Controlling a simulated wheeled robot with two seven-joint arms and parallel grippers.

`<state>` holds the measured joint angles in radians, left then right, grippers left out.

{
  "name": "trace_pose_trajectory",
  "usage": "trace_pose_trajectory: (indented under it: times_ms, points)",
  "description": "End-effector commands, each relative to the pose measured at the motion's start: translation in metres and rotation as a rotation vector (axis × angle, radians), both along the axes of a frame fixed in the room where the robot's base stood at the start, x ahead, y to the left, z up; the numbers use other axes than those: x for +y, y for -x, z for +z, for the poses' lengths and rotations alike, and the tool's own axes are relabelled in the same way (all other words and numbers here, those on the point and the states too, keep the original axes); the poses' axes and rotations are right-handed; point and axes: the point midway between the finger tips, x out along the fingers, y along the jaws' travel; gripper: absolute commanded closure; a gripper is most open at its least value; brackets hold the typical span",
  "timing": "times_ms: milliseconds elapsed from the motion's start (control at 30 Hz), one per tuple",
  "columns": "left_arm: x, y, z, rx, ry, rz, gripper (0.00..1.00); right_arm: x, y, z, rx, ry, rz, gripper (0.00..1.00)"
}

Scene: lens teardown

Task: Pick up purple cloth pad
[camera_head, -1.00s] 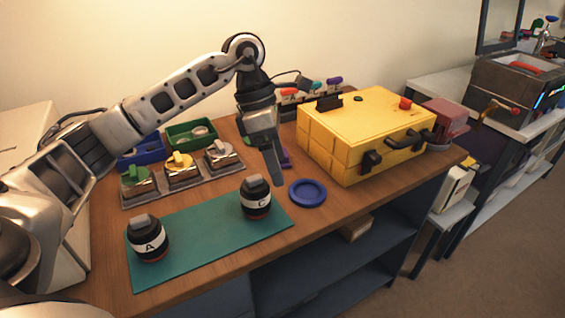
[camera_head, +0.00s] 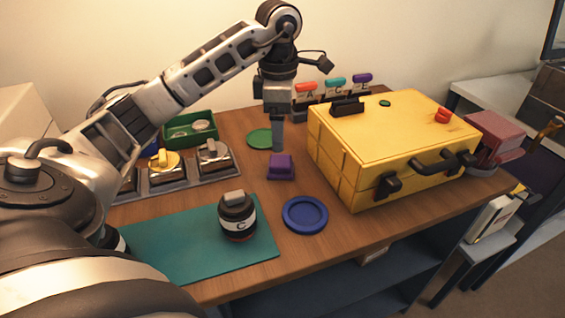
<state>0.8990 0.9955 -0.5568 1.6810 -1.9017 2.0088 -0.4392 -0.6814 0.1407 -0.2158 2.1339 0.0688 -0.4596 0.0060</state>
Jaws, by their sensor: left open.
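The purple cloth pad (camera_head: 281,168) is a small block with a raised grip on top. It rests on the wooden table between the yellow case and the grey tray. My left gripper (camera_head: 278,148) points down just behind the pad, with its fingers above the table near the green disc. The gripper is open and holds nothing that I can see. From this angle its fingers overlap each other, and a small gap shows between the fingertips and the pad. My right gripper is not in view.
The yellow case (camera_head: 391,142) stands close on the right. A blue dish (camera_head: 305,215) lies in front, and a lens marked C (camera_head: 237,217) stands on the teal mat (camera_head: 170,255). A green disc (camera_head: 260,138) lies behind left. Coloured-handled tools (camera_head: 335,82) stand at the back.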

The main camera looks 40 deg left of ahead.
Motion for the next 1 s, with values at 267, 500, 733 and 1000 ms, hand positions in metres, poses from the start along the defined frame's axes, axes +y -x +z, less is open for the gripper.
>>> trace_pose_trajectory:
  times_ms: [267, 500, 733, 1000]
  points:
    - [0.000, 0.000, -0.040, 0.001, 0.000, 0.000, 0.20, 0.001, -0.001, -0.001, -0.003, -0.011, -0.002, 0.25]
    - [-0.001, -0.001, -0.063, 0.004, 0.002, -0.001, 0.20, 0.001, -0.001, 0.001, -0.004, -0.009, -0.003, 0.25]
    - [-0.001, -0.002, -0.092, 0.002, 0.001, -0.001, 0.20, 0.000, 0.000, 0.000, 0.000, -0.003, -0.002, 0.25]
    - [0.000, -0.002, -0.095, -0.001, 0.000, -0.001, 0.20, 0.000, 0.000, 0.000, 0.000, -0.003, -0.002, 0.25]
